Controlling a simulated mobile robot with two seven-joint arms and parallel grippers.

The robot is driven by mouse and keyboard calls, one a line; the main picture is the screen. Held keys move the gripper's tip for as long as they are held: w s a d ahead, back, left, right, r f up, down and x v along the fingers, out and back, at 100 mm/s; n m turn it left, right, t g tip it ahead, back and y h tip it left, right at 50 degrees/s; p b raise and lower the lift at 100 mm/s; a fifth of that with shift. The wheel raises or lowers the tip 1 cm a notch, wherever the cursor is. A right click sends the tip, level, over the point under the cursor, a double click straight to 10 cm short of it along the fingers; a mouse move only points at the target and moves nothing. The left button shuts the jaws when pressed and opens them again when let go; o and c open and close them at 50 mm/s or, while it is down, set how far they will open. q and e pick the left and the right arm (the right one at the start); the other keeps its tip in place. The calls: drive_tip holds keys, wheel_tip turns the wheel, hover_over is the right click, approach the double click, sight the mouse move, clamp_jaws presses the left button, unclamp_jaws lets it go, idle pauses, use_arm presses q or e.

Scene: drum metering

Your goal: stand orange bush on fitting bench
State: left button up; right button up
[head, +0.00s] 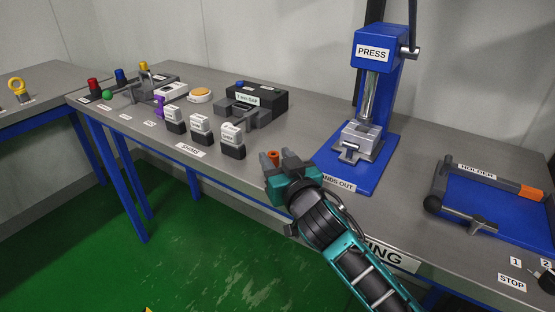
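The orange bush (273,157) is a small orange cylinder. In the head view it shows between the fingertips of my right gripper (275,162), with a finger close on each side, and the gripper looks shut on it. Its lower part is hidden by the fingers. The gripper is over the front part of the grey fitting bench (310,120), left of the blue press base. I cannot tell whether the bush touches the bench top. My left gripper is not in view.
The blue press (376,50) stands behind and right of my gripper. Several labelled white-and-black shim blocks (201,128) stand to the left, with a black gauge box (258,99) behind. A blue holder (500,205) with an orange-ended bar is at the right.

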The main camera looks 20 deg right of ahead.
drive_tip(key=shift+o, duration=0.5)
drive_tip(key=shift+r, duration=0.1)
drive_tip(key=shift+s, duration=0.15)
drive_tip(key=s, duration=1.1)
drive_tip(key=shift+s+d+r+p, duration=0.25)
drive_tip(key=shift+s+r+p, duration=0.1)
